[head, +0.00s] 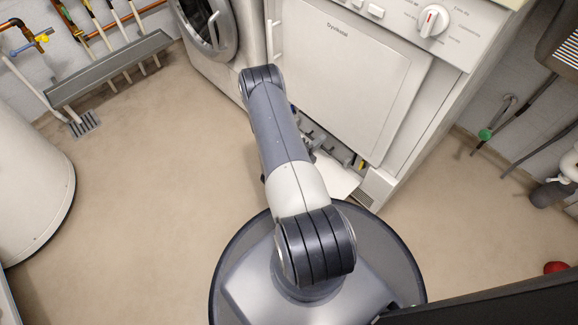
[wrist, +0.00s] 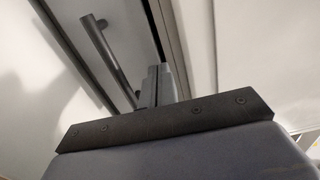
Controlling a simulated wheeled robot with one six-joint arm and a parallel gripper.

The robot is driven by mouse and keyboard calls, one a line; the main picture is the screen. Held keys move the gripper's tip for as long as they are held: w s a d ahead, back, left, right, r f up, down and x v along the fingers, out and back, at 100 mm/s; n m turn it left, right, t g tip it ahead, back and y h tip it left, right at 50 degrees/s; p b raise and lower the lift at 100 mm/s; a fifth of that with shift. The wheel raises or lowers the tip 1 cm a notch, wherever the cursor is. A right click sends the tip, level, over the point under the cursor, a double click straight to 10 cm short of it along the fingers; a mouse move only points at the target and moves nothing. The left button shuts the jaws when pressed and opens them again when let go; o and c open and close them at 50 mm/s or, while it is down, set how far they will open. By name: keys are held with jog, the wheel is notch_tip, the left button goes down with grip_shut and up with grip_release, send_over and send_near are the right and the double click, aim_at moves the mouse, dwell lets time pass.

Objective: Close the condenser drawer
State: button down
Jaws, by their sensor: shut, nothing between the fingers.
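The dryer (head: 345,75) stands at the upper middle of the head view, its large front door closed. Low on its front, a white panel (head: 338,180) juts out over the floor, with grey parts (head: 335,150) showing above it; this appears to be the condenser drawer, standing open. My arm covers its left part. In the wrist view my gripper (wrist: 157,85) is shut and empty, its fingers close to a dark seam between pale panels. A bar handle (wrist: 106,58) is just left of the fingers; whether they touch is unclear.
A front-loading washer (head: 205,30) stands left of the dryer. A white cylindrical tank (head: 30,180) is at the far left, and a red object (head: 556,267) lies at the far right. The beige floor (head: 140,180) between tank and dryer is clear.

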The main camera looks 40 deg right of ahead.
jog(key=a+p, duration=0.2)
jog(key=a, duration=1)
jog(key=shift+s+p, duration=0.35)
jog(key=shift+s, duration=0.1)
jog(key=c, duration=2.2)
grip_release()
jog(key=shift+a, duration=0.2)
jog(key=c, duration=2)
grip_release()
jog(key=shift+w, duration=0.1)
jog(key=o, duration=0.5)
jog(key=w+m+g+y, duration=0.1)
jog(key=g, duration=0.1)
jog(key=w+d+m+g+y, duration=0.1)
jog(key=w, duration=0.1)
jog(key=w+d+f+m+g, duration=0.1)
jog(key=g, duration=0.1)
jog(key=shift+w+g+y, duration=0.3)
jog(key=shift+y, duration=0.1)
jog(key=shift+g+y, duration=0.3)
jog(key=shift+y, duration=0.1)
jog(key=b+x, duration=0.1)
jog(key=x, duration=0.2)
jog(key=b+x, duration=0.1)
jog(key=x, duration=0.3)
jog(key=w+x, duration=0.1)
jog(key=x, duration=0.3)
jog(key=shift+d+f+b, duration=0.1)
jog(key=shift+f+b, duration=0.1)
jog(key=shift+b, duration=0.2)
